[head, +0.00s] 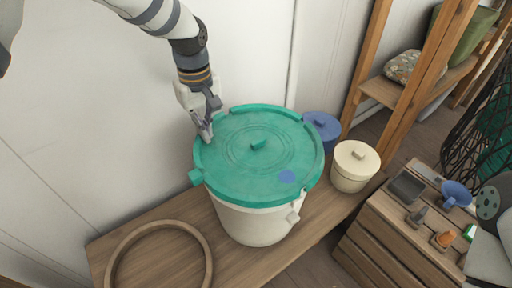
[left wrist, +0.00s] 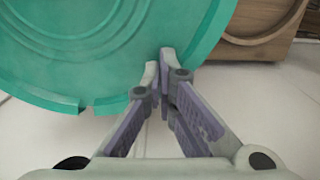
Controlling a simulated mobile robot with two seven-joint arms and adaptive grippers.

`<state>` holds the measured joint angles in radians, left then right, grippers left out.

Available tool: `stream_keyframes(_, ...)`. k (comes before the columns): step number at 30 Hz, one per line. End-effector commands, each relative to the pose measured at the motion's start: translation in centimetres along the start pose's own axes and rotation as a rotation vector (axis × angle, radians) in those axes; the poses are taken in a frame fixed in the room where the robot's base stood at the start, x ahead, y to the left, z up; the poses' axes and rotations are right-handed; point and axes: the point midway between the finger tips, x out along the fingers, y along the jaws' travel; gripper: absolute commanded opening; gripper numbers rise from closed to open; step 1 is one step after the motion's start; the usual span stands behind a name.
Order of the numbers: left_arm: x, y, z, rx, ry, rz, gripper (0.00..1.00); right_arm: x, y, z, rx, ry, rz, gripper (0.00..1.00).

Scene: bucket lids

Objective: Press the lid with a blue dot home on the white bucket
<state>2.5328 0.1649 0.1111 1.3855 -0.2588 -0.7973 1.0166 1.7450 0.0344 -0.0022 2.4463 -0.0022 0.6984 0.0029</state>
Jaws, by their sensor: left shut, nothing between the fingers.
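The round green lid (head: 245,160) with a blue dot (head: 287,176) near its front right edge lies on top of the white bucket (head: 252,222). The bucket stands upright on a wooden bench. Whether the lid's rim is seated all round I cannot tell. My left gripper (head: 207,133) is shut and empty, fingers pointing down at the lid's back left rim. In the left wrist view the lid (left wrist: 110,45) fills the upper left, and the closed fingertips (left wrist: 160,62) are at its edge; contact is unclear. My right gripper is not in view.
A wooden ring (head: 207,258) lies on the bench at the front left. A blue lidded pot (head: 325,130) and a cream lidded pot (head: 354,172) stand right of the bucket. A slatted crate (head: 385,238) with small items is at the right. A wall is close behind.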

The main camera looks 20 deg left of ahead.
Motion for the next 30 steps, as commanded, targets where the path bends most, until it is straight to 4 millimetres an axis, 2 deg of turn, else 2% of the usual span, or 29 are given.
stream_keyframes(14,0.0,0.0,0.0,0.000,0.000,0.000,0.00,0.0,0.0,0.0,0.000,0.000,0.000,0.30)
stream_keyframes(30,1.3,0.0,0.0,0.001,0.000,0.000,0.00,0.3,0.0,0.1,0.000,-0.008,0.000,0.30)
